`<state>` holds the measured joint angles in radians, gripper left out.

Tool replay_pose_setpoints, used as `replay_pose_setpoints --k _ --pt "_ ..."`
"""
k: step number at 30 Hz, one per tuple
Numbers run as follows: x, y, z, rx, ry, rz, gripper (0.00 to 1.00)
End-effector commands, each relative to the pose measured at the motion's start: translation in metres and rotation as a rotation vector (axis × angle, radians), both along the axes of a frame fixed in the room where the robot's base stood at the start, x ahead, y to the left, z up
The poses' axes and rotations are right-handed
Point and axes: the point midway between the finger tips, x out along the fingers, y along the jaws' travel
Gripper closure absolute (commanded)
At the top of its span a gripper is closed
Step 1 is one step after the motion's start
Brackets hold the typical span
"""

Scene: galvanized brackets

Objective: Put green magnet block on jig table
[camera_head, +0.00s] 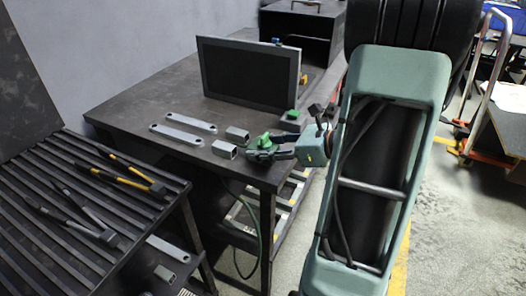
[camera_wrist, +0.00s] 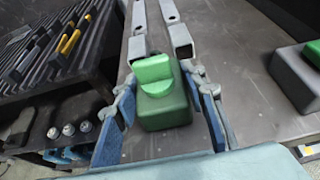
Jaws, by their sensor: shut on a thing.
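The green magnet block (camera_wrist: 163,105), with a raised green grip on top, sits between the two blue-padded fingers of my gripper (camera_wrist: 164,88) in the wrist view. My gripper is shut on it. In the head view, the green block (camera_head: 263,141) shows at the fingertips of my gripper (camera_head: 271,151), over the front right corner of the dark worktable (camera_head: 150,92). I cannot tell whether the block touches the tabletop. A slatted dark table (camera_head: 60,215) stands at the left, with black and yellow tools (camera_head: 130,177) on it.
Flat grey bars (camera_head: 184,133) and square tube pieces (camera_head: 224,149) lie left of my gripper. Another green-topped grey block (camera_head: 291,117) stands behind it, before a framed dark panel (camera_head: 250,75). A gap separates the two tables.

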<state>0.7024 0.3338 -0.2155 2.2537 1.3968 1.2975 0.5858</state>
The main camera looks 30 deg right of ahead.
Motion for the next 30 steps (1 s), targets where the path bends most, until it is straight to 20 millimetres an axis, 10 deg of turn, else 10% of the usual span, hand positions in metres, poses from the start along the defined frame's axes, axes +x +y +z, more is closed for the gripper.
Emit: replay_pose_setpoints --k 9,10,14,30 --pt "0.000 0.000 -0.002 0.001 -0.003 0.000 1.00" --pt "0.000 0.000 -0.002 0.000 0.000 0.000 0.58" --pt "0.000 0.000 -0.002 0.000 0.000 0.000 0.44" --pt "-0.021 -0.018 0.014 -0.002 0.000 -0.005 0.44"
